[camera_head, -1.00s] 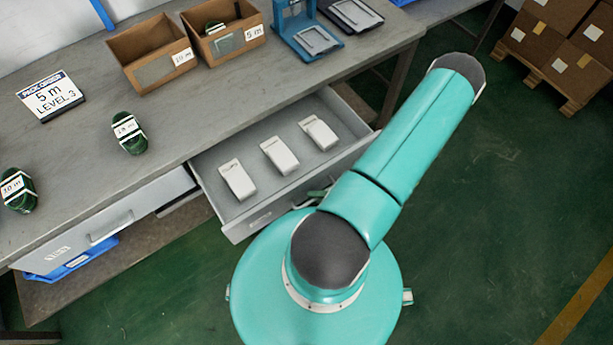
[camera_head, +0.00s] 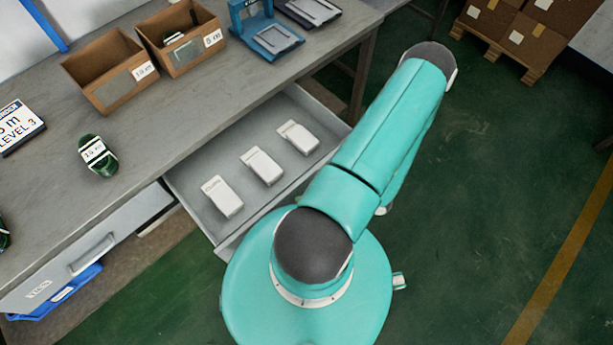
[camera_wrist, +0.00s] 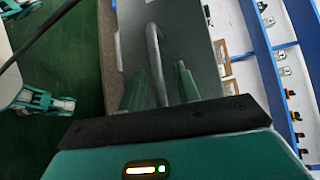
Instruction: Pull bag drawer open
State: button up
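The bag drawer (camera_head: 232,245) stands pulled out from under the workbench in the head view. Three white packs (camera_head: 262,166) lie in it in a row. In the wrist view, a grey bar handle (camera_wrist: 152,45) runs between the two green fingers of my gripper (camera_wrist: 160,75). The fingers stand apart, one on each side of the bar. A gap shows on the right side, and the left finger is close to the bar; contact is unclear. In the head view my arm hides my gripper and the handle.
A second drawer (camera_head: 70,290) with a handle sits shut at left, above a blue tray. Cardboard bins (camera_head: 110,72), a green coil (camera_head: 98,156) and a blue fixture (camera_head: 265,38) stand on the bench (camera_head: 170,120). The green floor at right is clear up to a pallet of boxes.

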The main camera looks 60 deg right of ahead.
jog(key=v, duration=1.3)
jog(key=shift+s+d, duration=0.2)
jog(key=shift+s, duration=0.1)
jog(key=shift+r, duration=0.15)
jog(key=w+d+r+n+g+y, duration=0.3)
jog(key=w+d+r+n+g, duration=0.15)
jog(key=w+r+g, duration=0.6)
jog(key=w+a+r+n+g+h, duration=0.3)
jog(key=w+a+r+n, duration=0.15)
jog(key=w+r, duration=0.7)
jog(key=w+a+r+n+t+h, duration=0.2)
jog(key=a+r+h, duration=0.2)
jog(key=a+r, duration=0.6)
jog(key=w+a+r+n+t+h, duration=0.2)
jog(key=w+a+r+h, duration=0.1)
jog(key=a+r, duration=0.7)
jog(key=a+h, duration=0.1)
jog(key=a, duration=0.2)
jog(key=shift+w+a+r+n+t, duration=0.2)
jog(key=shift+a+r+n+t, duration=0.15)
jog(key=shift+a+r+n, duration=0.05)
